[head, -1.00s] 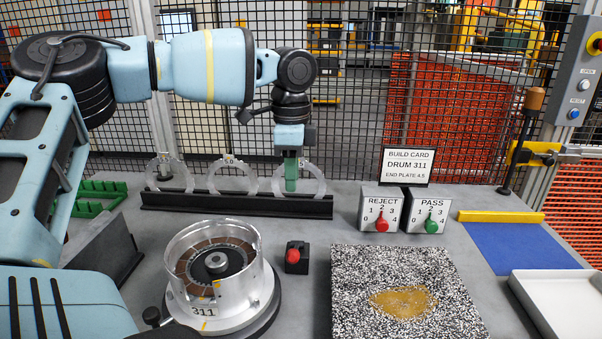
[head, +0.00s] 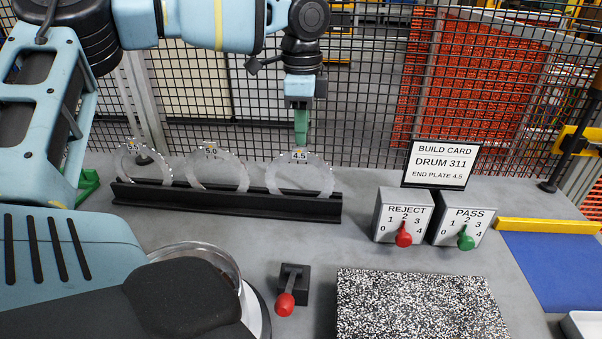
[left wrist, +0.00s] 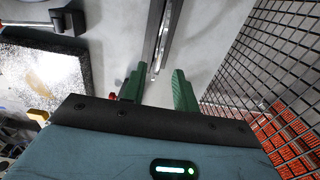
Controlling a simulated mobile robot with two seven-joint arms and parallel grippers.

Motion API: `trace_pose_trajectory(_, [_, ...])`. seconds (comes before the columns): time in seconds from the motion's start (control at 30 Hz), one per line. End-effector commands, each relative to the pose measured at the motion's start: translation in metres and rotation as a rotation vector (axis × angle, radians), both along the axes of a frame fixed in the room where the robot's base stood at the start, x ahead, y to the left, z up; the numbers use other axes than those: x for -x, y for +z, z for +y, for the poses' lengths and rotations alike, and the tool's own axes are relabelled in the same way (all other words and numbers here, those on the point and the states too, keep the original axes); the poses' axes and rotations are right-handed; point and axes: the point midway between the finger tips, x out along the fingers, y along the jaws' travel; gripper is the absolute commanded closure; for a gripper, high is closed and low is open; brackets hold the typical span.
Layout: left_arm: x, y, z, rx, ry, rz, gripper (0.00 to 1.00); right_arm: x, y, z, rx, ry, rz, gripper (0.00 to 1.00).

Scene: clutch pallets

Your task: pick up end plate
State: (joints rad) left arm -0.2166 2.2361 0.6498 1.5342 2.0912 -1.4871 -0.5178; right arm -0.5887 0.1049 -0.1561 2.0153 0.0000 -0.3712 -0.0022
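Three clear ring-shaped end plates stand upright in a black rack (head: 230,205) at the back of the table. The right one is the end plate labelled 4.5 (head: 272,180); the middle plate reads 5.0 (head: 194,172), and the label of the left plate (head: 121,165) is too small to read surely. My left gripper (head: 301,142) points down with its green fingertips just above the 4.5 label. In the left wrist view its fingers (left wrist: 158,88) are apart with nothing held, and the rack (left wrist: 163,35) runs toward the gap between them. My right gripper is not in view.
A build card (head: 440,165) reads drum 311, end plate 4.5. REJECT (head: 390,225) and PASS (head: 478,222) boxes stand right of the rack. A red-knobbed lever (head: 286,300), a speckled slab (head: 420,305) and a partly hidden drum (head: 225,262) are in front. Wire mesh stands behind.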

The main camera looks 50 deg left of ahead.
Motion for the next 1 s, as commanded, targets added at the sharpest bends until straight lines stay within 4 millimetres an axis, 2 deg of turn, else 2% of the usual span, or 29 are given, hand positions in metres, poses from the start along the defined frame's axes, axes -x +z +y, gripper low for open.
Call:
trace_pose_trajectory(0.17, [0.0, -0.004, 0.0, 0.0, 0.0, 0.001, 0.7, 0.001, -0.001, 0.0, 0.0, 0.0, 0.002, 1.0])
trace_pose_trajectory(0.4, [0.0, -0.026, 0.0, 0.001, 0.0, 0.001, 0.7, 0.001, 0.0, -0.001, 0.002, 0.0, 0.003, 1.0])
trace_pose_trajectory(0.57, [0.001, -0.029, 0.001, 0.001, 0.0, 0.001, 0.7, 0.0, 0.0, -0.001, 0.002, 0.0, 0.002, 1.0])
trace_pose_trajectory(0.9, [0.003, -0.071, 0.004, -0.001, 0.001, 0.001, 0.7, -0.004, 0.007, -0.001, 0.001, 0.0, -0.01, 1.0])
trace_pose_trajectory(1.0, [0.003, -0.077, 0.004, 0.0, 0.0, 0.0, 0.7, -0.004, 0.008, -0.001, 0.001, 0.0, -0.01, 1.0])
